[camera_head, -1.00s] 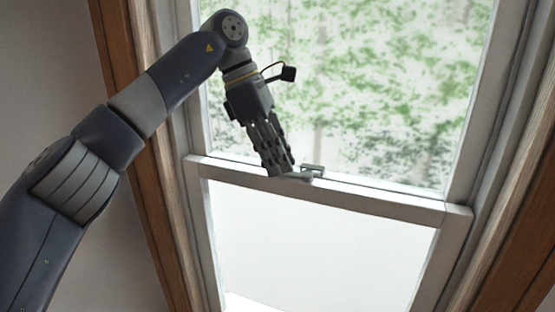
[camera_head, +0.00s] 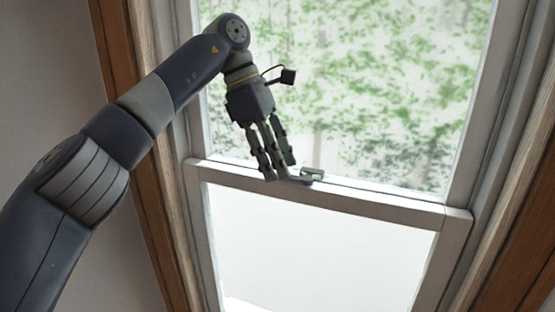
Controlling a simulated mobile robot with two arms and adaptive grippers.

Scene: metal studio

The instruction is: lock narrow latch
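The narrow latch (camera_head: 312,175) is a small grey piece on top of the white sash rail, near its middle. Its lever (camera_head: 299,181) seems to reach left along the rail toward my fingers. My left gripper (camera_head: 278,170) points down at the rail, just left of the latch. Its fingers show a narrow gap between them and hold nothing that I can see. The fingertips are at or very near the lever's left end; I cannot tell if they touch it. My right gripper is not in view.
The white window sash rail (camera_head: 390,207) runs across the middle, between the upper pane with greenery behind and the bright lower pane. Wooden trim (camera_head: 142,190) and white jambs stand at both sides. The space right of the latch is free.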

